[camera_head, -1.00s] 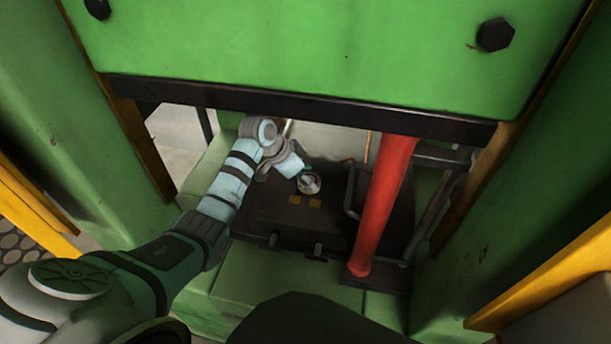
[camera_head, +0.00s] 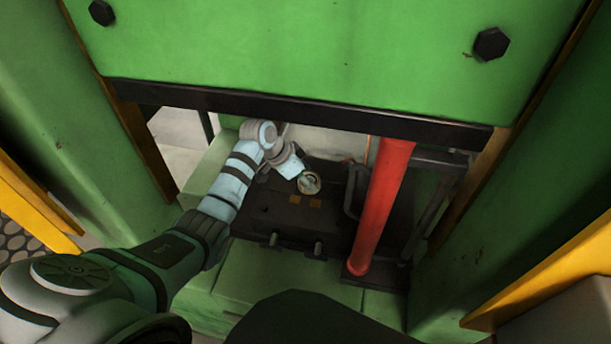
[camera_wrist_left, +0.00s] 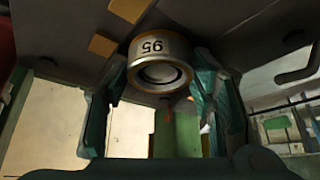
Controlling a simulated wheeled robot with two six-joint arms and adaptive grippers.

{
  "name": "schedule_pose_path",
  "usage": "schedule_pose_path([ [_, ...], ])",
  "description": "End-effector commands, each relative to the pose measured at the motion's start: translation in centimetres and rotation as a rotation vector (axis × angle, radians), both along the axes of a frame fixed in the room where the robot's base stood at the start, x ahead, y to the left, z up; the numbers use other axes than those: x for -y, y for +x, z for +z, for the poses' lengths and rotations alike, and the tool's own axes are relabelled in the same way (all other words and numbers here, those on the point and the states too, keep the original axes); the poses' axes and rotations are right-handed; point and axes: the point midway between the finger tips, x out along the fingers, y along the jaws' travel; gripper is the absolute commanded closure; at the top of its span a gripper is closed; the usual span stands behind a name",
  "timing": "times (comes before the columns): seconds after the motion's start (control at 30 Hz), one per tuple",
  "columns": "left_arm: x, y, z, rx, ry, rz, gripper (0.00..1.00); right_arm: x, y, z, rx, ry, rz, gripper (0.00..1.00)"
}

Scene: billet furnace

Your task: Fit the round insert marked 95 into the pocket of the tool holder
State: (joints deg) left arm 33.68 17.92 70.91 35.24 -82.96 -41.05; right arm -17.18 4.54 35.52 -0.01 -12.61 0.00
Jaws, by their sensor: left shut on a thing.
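The round metal insert (camera_wrist_left: 158,62) shows in the left wrist view with the number 95 on its side. It also shows as a small ring in the head view (camera_head: 309,183). My left gripper (camera_wrist_left: 163,85) is shut on it, with a teal finger on either side. The dark tool holder (camera_head: 285,215) lies on the green press bed. It also fills the top of the left wrist view (camera_wrist_left: 215,25). The pocket cannot be made out; the insert and gripper may cover it. I cannot tell whether the insert touches the holder. My right gripper is not in view.
A red post (camera_head: 380,205) stands just right of the insert. A black bar (camera_head: 300,112) under the green press head (camera_head: 320,50) hangs above my left forearm. Two orange marks (camera_head: 304,201) lie on the holder's top. Green side walls close in left and right.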

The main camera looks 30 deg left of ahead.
Motion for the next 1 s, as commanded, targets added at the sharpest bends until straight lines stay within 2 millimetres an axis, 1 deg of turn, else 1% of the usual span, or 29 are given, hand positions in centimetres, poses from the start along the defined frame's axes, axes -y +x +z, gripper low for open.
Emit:
schedule_pose_path([
  [0.1,0.02,0.07,0.18,0.003,-0.001,0.000,1.00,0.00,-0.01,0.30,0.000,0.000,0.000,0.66],
  [0.5,0.01,0.08,0.09,0.004,0.000,0.000,1.00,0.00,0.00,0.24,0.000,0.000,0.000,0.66],
  [1.0,0.02,0.09,-0.60,0.004,0.000,0.000,1.00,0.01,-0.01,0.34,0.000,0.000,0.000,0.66],
])
